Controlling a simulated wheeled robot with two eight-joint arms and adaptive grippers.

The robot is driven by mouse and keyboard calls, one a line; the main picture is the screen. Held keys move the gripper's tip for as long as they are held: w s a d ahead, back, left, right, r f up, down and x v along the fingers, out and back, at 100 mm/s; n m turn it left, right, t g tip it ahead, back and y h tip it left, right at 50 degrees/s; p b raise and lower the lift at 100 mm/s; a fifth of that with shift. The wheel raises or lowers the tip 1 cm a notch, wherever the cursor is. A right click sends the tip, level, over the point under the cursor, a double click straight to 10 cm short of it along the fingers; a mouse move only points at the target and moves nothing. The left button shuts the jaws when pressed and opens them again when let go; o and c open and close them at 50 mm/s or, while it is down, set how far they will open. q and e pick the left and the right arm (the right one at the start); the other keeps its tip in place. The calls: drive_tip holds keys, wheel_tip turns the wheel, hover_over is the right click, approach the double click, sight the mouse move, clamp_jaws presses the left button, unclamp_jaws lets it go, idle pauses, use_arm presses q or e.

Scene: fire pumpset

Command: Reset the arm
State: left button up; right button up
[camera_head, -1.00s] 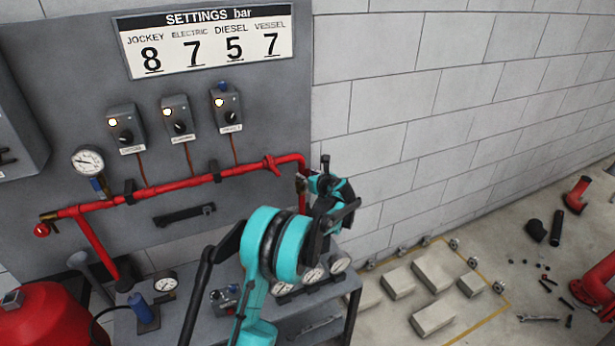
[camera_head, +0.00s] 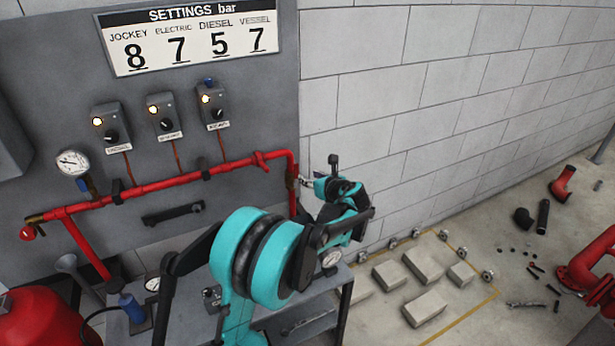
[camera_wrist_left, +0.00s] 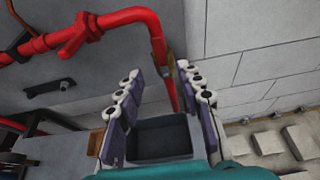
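My left arm, teal and black, reaches in from the bottom of the head view. Its left gripper (camera_head: 320,172) is in front of the pale block wall, just right of the red pipe's (camera_head: 292,180) downward bend. In the left wrist view the two fingers of the left gripper (camera_wrist_left: 158,72) stand apart with nothing held between them. The red pipe (camera_wrist_left: 158,45) shows beyond and between the fingers; I cannot tell whether they touch it. My right gripper is in neither view.
A grey panel carries the settings sign (camera_head: 190,38), several switch boxes (camera_head: 165,115) and a pressure gauge (camera_head: 72,163). A grey bench (camera_head: 318,305) stands below. Pale blocks (camera_head: 424,308) lie on the floor at right, near a red pipe fitting (camera_head: 590,265).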

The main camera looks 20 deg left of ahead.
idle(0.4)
use_arm(q)
drive_tip(key=s+d+r+n+g+h+b, duration=0.1)
drive_tip(key=s+d+n+h, duration=0.15)
drive_tip(key=s+n, duration=0.6)
drive_tip(key=s+d+r+n+h, duration=0.1)
drive_tip(key=s+d+n+h, duration=0.3)
drive_tip(key=s, duration=0.7)
drive_tip(key=s+d+f+n+h, duration=0.2)
drive_tip(key=s+d+f+n, duration=0.1)
drive_tip(key=s+n, duration=0.4)
drive_tip(key=s+d+f+n+h+b, duration=0.1)
drive_tip(key=s+d+f+n+h, duration=0.1)
drive_tip(key=s+n, duration=0.4)
drive_tip(key=s+d+f, duration=0.1)
drive_tip(key=s+d, duration=0.1)
drive_tip(key=s, duration=0.3)
drive_tip(key=shift+f+n+g, duration=0.3)
drive_tip(key=shift+f+n, duration=0.05)
drive_tip(key=shift+f, duration=0.05)
